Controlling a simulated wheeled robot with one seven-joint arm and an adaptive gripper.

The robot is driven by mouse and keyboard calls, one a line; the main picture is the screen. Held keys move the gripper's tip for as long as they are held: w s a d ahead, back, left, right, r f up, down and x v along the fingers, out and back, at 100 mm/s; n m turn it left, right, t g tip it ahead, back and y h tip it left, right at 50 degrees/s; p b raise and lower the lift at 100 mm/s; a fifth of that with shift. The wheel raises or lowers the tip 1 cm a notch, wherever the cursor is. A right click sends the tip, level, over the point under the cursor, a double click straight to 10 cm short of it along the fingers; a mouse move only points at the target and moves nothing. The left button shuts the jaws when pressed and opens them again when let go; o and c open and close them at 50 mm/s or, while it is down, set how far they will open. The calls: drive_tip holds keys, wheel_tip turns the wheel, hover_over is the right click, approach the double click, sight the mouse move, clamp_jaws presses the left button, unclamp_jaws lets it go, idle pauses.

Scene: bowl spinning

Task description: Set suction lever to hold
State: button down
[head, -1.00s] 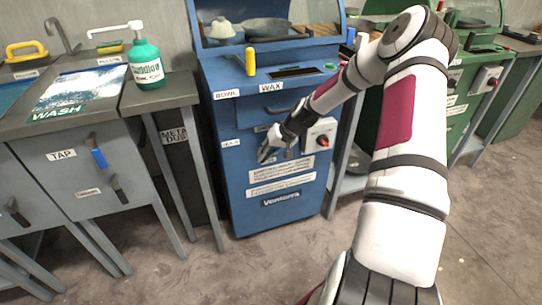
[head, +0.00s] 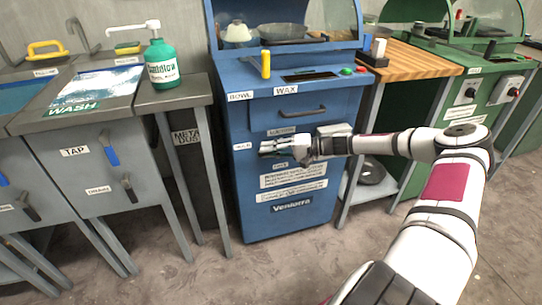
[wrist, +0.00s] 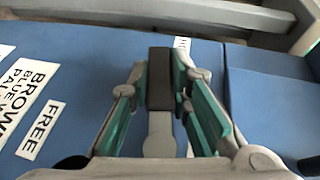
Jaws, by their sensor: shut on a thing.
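The suction lever (wrist: 160,85) has a dark handle and a grey shank in the wrist view, on the blue cabinet's front. My gripper (wrist: 163,80) is shut on the dark handle, one green-padded finger on each side. In the head view my gripper (head: 268,148) lies level against the cabinet front, pointing left towards a small white label (head: 243,146) too small to read. The lever is mostly hidden behind the fingers there. A label reading FREE (wrist: 40,130) shows at the left of the wrist view.
The blue cabinet (head: 245,195) has a drawer handle (head: 302,112) above my gripper. A grey-metal bench with a green bottle (head: 162,62) stands at the left. A wooden-topped table (head: 420,62) and green machine (head: 475,75) stand at the right.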

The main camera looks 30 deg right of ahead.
drive_tip(key=shift+a+r+m+t+y+b, duration=0.1)
drive_tip(key=shift+r+m+t+y+b, duration=0.25)
drive_tip(key=shift+r+m+t+y, duration=0.45)
drive_tip(key=shift+f+n+y, duration=0.15)
drive_tip(key=shift+n+y, duration=0.15)
drive_tip(key=c, duration=1.5)
unclamp_jaws()
drive_tip(key=shift+s+d, duration=0.25)
drive_tip(key=shift+d, duration=0.2)
drive_tip(key=v, duration=1.1)
drive_tip(key=shift+a, duration=0.1)
